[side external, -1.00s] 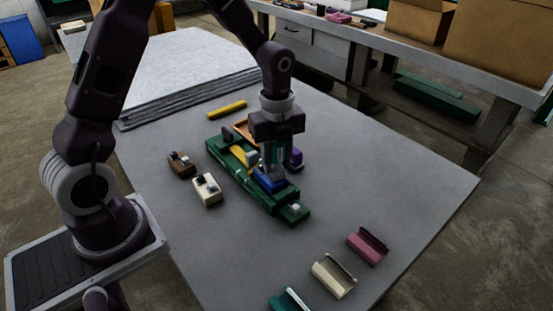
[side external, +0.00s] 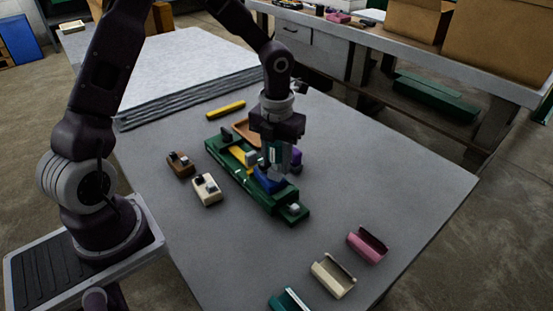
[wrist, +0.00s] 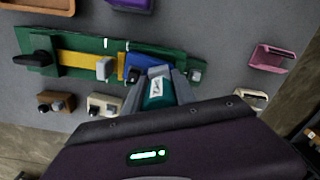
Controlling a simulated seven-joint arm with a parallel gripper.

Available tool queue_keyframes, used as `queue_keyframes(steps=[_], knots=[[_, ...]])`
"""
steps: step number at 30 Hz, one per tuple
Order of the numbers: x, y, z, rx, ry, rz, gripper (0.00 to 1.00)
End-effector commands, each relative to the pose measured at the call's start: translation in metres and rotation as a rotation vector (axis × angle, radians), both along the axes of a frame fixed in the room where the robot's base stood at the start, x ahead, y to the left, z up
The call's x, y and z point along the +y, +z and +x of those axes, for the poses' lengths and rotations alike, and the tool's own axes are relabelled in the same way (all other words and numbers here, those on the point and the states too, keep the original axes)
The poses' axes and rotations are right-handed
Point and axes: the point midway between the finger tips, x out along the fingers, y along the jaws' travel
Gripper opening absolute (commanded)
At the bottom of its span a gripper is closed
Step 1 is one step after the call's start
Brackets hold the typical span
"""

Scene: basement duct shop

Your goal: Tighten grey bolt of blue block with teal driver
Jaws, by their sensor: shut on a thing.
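My gripper (side external: 277,166) points down over the green fixture and is shut on the teal driver (wrist: 158,90), which shows between the fingers in the wrist view. The blue block (side external: 268,183) sits in the near half of the fixture, under the gripper; it also shows in the wrist view (wrist: 142,62). The driver's lower end is right at the blue block. The grey bolt of the blue block cannot be made out behind the gripper and driver, so I cannot tell whether the driver touches it.
The green fixture (side external: 252,188) also holds a yellow block (side external: 240,157). A brown block (side external: 181,164) and a cream block (side external: 207,189) stand to its left, a purple piece (side external: 297,158) to its right. Pink (side external: 368,245), cream (side external: 333,275) and teal (side external: 290,301) holders lie at the near right.

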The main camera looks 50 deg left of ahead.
Motion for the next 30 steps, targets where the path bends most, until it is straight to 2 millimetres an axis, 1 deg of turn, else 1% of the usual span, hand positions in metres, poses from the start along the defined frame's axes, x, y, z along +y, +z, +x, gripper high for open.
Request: queue_keyframes(steps=[1,7,12,19,24,30], knots=[[0.0004,0.0001,0.0005,-0.001,-0.031,-0.001,0.00],[0.0003,0.0001,0.0004,-0.001,-0.044,0.000,0.00],[-0.0007,0.0000,0.0004,-0.001,-0.318,-0.001,0.00],[-0.0007,0.0001,0.0004,-0.001,-0.343,0.001,0.00],[-0.0012,-0.0001,0.0006,-0.002,-0.614,-0.001,0.00],[-0.0013,0.0001,0.0005,-0.001,-0.632,0.001,0.00]])
